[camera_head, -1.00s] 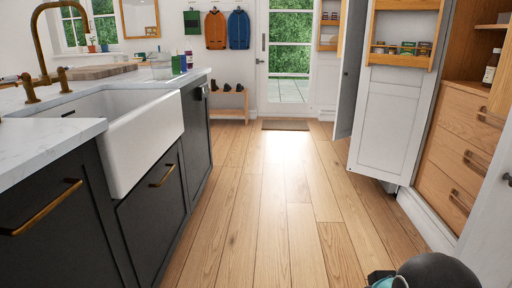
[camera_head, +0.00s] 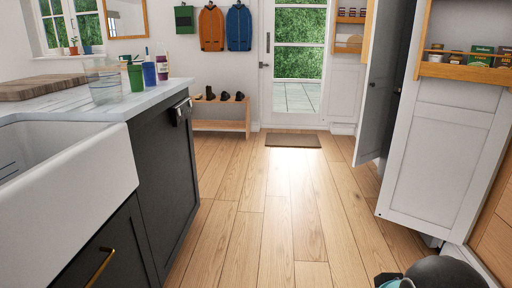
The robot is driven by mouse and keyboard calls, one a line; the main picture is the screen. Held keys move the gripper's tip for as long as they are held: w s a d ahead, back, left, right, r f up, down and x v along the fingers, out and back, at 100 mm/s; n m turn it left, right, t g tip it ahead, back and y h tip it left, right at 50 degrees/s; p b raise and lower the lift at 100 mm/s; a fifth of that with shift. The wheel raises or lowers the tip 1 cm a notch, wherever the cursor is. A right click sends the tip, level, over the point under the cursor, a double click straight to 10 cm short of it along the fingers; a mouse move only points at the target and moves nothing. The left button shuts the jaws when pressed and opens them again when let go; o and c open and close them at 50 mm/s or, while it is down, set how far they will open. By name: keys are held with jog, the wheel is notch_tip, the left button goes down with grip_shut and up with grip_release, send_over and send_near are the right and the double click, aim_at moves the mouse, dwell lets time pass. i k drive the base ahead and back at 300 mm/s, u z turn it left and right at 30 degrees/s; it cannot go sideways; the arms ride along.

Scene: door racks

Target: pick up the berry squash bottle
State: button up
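I cannot single out the berry squash bottle by a label. A small blue-purple bottle (camera_head: 149,71) stands on the worktop at the left, next to a white bottle with a purple band (camera_head: 162,66). The open white door (camera_head: 436,160) at the right bears a wooden rack (camera_head: 455,72) with small jars and tins. A second door rack (camera_head: 350,20) shows farther back, holding small jars. No gripper fingers show. A dark rounded part of my arm with a teal piece is at the bottom right.
A dark cabinet island with a white sink (camera_head: 75,180) fills the left. A green cup (camera_head: 136,78) and clear glass (camera_head: 103,86) stand on its worktop. The wooden floor (camera_head: 270,200) between island and doors is clear up to the mat (camera_head: 293,141) and shoe bench (camera_head: 222,126).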

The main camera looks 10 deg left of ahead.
aim_at(161, 57)
jog(key=i, duration=3.15)
jog(key=u, duration=3.1)
